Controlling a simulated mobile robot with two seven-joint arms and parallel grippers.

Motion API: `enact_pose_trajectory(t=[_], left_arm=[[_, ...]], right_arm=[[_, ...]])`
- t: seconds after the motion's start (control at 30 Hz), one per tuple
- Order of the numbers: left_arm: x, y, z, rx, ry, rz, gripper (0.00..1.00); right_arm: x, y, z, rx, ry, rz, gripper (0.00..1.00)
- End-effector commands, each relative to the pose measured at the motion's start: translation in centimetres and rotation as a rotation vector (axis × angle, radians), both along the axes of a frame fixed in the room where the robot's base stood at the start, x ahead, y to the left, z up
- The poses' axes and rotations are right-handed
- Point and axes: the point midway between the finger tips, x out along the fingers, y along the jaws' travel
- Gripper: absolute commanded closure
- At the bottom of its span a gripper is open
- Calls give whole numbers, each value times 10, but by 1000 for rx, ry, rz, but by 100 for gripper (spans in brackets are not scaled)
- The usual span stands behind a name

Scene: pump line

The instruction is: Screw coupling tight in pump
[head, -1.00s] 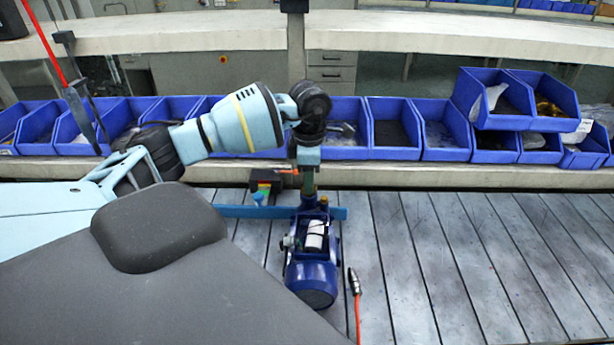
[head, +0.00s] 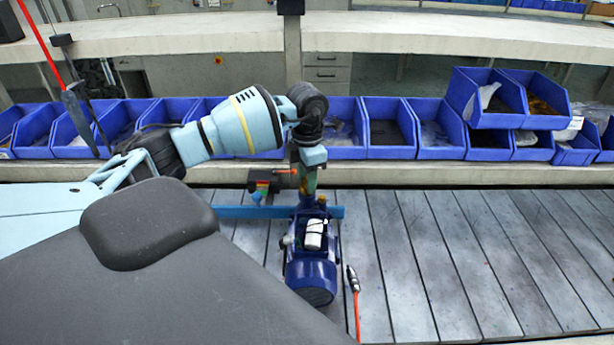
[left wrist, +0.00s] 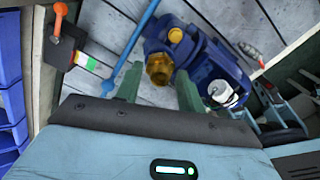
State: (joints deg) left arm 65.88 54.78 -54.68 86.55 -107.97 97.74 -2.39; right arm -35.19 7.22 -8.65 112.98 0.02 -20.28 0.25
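The blue pump (head: 312,272) sits on the slatted surface in the middle of the head view; its upper part also shows in the left wrist view (left wrist: 208,62). The brass coupling (left wrist: 160,68) shows at the pump's near side in the left wrist view. My left gripper (head: 307,193) points down over the pump's far end. In the left wrist view its two green fingers (left wrist: 159,76) stand apart on either side of the coupling, with gaps visible. How deep the coupling sits in the pump cannot be told. My right gripper is out of view.
A blue bar (head: 240,212) lies behind the pump, with a small dark box with an orange lever (head: 263,181) beyond it. A red hose with a metal end (head: 354,287) lies right of the pump. Blue bins (head: 390,140) line the back. The slatted surface on the right is clear.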

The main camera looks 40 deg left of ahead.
Motion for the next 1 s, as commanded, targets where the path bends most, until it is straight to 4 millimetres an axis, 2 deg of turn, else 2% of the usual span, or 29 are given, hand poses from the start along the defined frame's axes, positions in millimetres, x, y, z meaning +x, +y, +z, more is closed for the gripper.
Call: enact_pose_trajectory(t=[0.23,0.77,1.0], left_arm=[[0,0,0,0,0,196,61],[0,0,1,0,0,209,61],[0,0,1,0,0,208,90]], right_arm=[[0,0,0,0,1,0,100],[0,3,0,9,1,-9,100],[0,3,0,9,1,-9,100]])
